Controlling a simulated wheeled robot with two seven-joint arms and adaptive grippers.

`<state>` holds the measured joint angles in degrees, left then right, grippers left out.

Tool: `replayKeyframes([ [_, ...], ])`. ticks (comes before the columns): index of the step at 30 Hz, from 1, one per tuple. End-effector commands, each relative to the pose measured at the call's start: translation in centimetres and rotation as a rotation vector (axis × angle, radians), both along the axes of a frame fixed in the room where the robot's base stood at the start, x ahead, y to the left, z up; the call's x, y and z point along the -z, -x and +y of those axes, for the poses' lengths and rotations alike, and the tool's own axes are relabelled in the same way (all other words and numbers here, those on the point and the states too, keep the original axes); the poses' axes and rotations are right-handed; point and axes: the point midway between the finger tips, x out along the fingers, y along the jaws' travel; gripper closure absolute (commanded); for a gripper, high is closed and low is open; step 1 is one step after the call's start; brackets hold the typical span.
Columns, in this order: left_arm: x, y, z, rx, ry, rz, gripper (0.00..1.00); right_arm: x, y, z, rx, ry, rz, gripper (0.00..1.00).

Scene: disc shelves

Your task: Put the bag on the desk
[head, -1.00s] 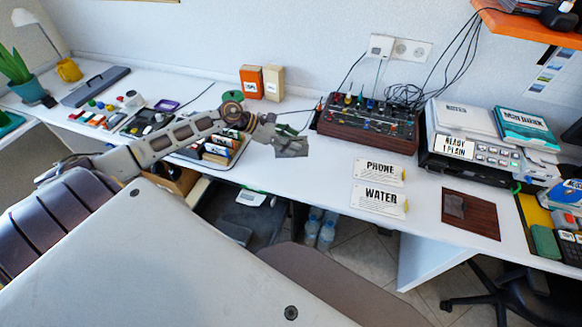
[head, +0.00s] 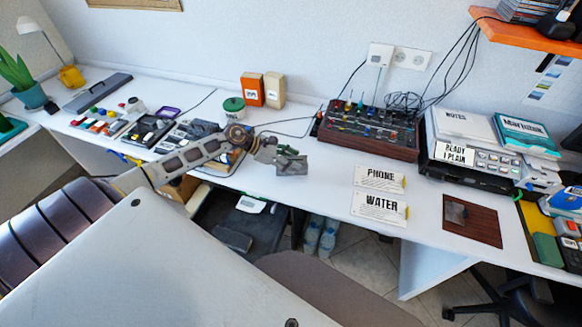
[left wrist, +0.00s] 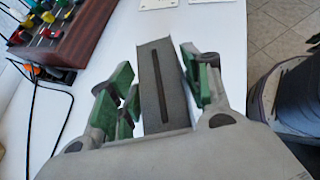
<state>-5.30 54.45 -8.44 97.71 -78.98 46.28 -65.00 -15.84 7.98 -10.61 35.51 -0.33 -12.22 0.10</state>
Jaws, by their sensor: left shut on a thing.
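My left gripper (head: 277,153) is shut on the bag, a flat grey thing (head: 291,164) with straight edges. In the left wrist view the bag (left wrist: 162,85) stands out between the green-padded fingers (left wrist: 160,92) and shows a long dark slit. The bag is over the white desk (head: 325,185), near its front edge, left of two printed cards. I cannot tell whether it touches the desk top. My right gripper is not in view.
A mixer with knobs (head: 368,130) stands behind and to the right. The PHONE card (head: 380,179) and WATER card (head: 379,208) lie right of the bag. A green-lidded jar (head: 233,110) and small boxes (head: 252,90) stand behind my arm. Desk around the bag is clear.

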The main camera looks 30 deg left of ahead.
Motion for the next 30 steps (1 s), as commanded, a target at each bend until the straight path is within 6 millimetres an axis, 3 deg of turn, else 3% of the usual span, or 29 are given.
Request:
replayKeyframes([
  [11, 3.3, 0.0, -0.1, -0.001, 0.003, 0.0, 0.8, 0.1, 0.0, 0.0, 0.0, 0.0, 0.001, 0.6],
  [26, 3.8, 0.0, -0.1, 0.001, 0.001, 0.0, 0.8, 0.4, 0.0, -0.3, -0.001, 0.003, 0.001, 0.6],
  [27, 3.8, 0.0, -0.1, 0.0, 0.001, 0.001, 0.49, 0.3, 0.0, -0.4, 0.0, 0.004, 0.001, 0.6],
  [30, 3.8, 0.0, -0.1, 0.0, 0.001, 0.001, 0.36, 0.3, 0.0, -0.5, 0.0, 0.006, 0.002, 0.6],
])
